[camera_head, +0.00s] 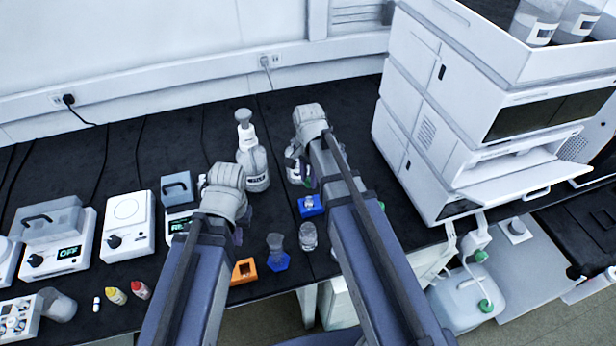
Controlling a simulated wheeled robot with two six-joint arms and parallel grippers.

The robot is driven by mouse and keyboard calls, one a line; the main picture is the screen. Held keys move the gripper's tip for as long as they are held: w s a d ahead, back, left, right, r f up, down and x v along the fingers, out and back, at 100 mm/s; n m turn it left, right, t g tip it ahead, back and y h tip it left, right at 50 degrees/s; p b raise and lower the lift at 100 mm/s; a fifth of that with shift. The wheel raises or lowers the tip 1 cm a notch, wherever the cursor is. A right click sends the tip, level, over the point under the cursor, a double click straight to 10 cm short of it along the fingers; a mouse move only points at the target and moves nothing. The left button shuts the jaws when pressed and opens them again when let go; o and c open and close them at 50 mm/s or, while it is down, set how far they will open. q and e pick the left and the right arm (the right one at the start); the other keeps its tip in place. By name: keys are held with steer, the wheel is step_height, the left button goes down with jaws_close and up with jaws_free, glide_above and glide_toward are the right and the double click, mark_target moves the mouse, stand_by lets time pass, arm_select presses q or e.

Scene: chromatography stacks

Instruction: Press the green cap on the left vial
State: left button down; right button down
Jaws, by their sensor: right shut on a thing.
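My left gripper (238,236) points down above the bench, left of the small vessels. The wrist hides most of its fingers, so I cannot tell whether it is open. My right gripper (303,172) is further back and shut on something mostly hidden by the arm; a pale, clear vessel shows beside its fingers. A blue holder (312,211) with a small clear vial stands just in front of it. A clear glass vial (308,237) stands nearer, and left of it a blue holder (276,264) carries a flared clear vessel. I cannot make out a green cap on any vial.
An orange holder (244,271) sits near the front edge. Hotplate-like devices (127,225) and two small dropper bottles (116,296) are at left. The tall white chromatography stack (440,130) blocks the right.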

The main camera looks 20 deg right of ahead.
mark_target(309, 199)
arm_select(q)
steer(key=shift+d+f, duration=0.1)
arm_select(e)
steer(key=shift+d+f, duration=0.1)
steer(key=shift+f, duration=0.05)
